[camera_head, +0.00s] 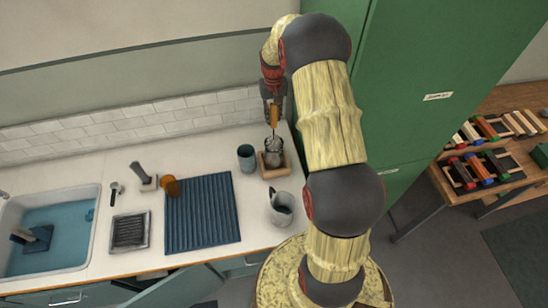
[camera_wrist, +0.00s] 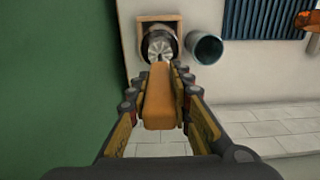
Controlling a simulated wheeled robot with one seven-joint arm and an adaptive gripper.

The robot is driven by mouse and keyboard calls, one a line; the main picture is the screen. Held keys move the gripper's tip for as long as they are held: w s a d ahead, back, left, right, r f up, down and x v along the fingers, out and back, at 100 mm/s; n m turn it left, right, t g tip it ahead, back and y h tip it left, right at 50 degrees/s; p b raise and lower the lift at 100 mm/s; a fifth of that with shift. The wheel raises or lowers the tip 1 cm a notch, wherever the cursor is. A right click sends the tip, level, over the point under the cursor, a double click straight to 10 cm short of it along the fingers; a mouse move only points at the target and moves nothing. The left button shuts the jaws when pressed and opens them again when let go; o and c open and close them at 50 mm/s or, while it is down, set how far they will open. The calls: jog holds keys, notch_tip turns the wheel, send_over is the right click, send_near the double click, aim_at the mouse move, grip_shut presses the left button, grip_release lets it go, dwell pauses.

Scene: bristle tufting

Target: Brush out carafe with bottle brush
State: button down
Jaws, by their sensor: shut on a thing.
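My gripper (camera_head: 273,106) is shut on the orange handle (camera_wrist: 158,100) of the bottle brush, which points down. The brush's pale bristle head (camera_wrist: 159,46) is at the mouth of a round glass vessel, likely the carafe (camera_head: 273,158). In the wrist view the carafe's dark rim (camera_wrist: 173,34) shows around the bristles. How deep the bristles sit inside is hard to tell. The carafe stands upright in a square wooden holder (camera_head: 266,174) near the counter's right end.
A blue-grey cup (camera_head: 246,157) stands just left of the holder. A grey jug (camera_head: 281,207) stands in front. A dark ribbed mat (camera_head: 202,214), an orange cup (camera_head: 170,185) and a sink (camera_head: 64,235) lie left. A green cabinet (camera_head: 440,70) rises close on the right.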

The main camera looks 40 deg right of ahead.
aim_at(274, 126)
jog(key=shift+f+b, duration=1.45)
jog(key=shift+f, duration=1.1)
jog(key=shift+s+a, duration=0.1)
jog(key=shift+s, duration=0.05)
jog(key=shift+s+a, duration=0.1)
jog(key=shift+s, duration=0.2)
jog(key=shift+a, duration=0.6)
jog(key=shift+r, duration=0.15)
jog(key=shift+r+p, duration=1.35)
jog(key=shift+r, duration=1.05)
jog(key=shift+f+b, duration=1.45)
jog(key=shift+f, duration=1.15)
